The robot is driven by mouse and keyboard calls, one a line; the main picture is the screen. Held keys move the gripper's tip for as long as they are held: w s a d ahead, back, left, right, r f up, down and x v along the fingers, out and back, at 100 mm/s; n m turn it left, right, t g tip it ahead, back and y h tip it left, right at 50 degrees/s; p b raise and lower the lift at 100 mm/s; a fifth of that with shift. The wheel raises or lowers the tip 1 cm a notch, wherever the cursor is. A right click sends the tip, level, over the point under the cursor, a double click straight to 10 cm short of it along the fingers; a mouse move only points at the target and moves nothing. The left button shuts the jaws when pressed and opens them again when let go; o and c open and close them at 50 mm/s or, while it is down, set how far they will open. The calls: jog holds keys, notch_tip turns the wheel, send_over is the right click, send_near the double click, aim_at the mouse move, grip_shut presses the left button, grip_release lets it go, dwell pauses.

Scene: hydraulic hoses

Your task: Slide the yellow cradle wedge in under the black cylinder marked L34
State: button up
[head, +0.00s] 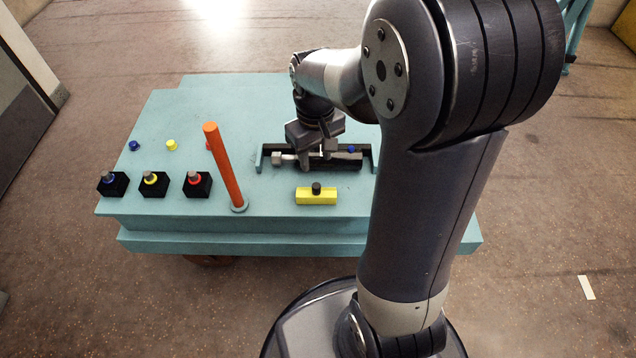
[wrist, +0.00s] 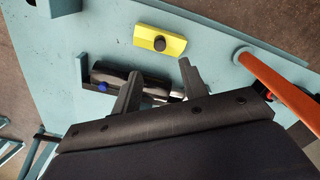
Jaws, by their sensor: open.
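The yellow cradle wedge (head: 316,197) lies on the teal bench near its front edge, with a black knob on top. It also shows in the wrist view (wrist: 172,42), apart from my gripper. The black cylinder (head: 346,161) lies behind it between two teal brackets, with a blue cap on top and a silver rod at its left end. It shows in the wrist view (wrist: 108,76) too; no L34 marking is legible. My gripper (head: 316,158) is open over the cylinder's rod end, and its fingers (wrist: 158,84) partly hide the cylinder. I cannot tell whether they touch it.
An orange post (head: 224,168) stands upright left of the wedge. Black blocks with blue (head: 113,184), yellow (head: 154,183) and red (head: 198,184) rings line the front left. Small coloured caps sit behind them. Bare bench (head: 270,200) lies between post and wedge.

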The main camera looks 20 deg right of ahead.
aim_at(316, 185)
notch_tip(316, 185, down, 10)
jog(key=b, duration=0.3)
jog(key=shift+f+b, duration=0.15)
jog(key=shift+b, duration=0.2)
grip_shut()
dwell(0.3)
